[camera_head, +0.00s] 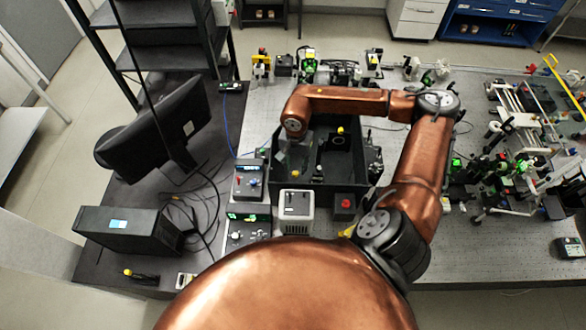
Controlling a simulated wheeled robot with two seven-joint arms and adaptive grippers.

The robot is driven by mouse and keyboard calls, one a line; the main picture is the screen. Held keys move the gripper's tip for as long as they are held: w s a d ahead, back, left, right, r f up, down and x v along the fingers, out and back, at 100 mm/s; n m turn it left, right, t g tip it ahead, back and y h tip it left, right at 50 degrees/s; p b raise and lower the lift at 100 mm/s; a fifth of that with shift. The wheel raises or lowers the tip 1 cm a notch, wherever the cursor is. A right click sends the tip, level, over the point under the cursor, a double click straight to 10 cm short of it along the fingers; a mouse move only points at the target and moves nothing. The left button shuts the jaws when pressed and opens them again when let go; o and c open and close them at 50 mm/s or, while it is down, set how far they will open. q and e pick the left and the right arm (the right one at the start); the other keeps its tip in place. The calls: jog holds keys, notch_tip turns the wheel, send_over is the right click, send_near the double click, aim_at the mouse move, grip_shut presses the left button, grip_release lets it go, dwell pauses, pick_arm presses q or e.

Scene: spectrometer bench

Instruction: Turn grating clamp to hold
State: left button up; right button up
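An open black box (330,186), which looks like the spectrometer housing, stands on the optical bench. I cannot tell which part is the grating clamp. My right arm reaches over the box from the right, and my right gripper (298,158) points down at the left part of the box. Its fingers are small and dark there, so I cannot tell whether they are open, shut or touching anything. My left gripper is not in view.
Control boxes (251,180) and a white-grey unit (296,212) stand in front of the black box. A red-buttoned box (345,205) is beside them. Dense optics (500,165) fill the right of the bench. A monitor (165,125) and loose cables are at left.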

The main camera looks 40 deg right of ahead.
aim_at(295, 173)
notch_tip(295, 173, down, 2)
jog(key=shift+f, duration=0.1)
jog(key=shift+f+p, duration=0.3)
jog(key=shift+f, duration=0.2)
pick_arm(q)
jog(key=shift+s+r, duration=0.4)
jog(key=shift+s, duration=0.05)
pick_arm(e)
grip_shut()
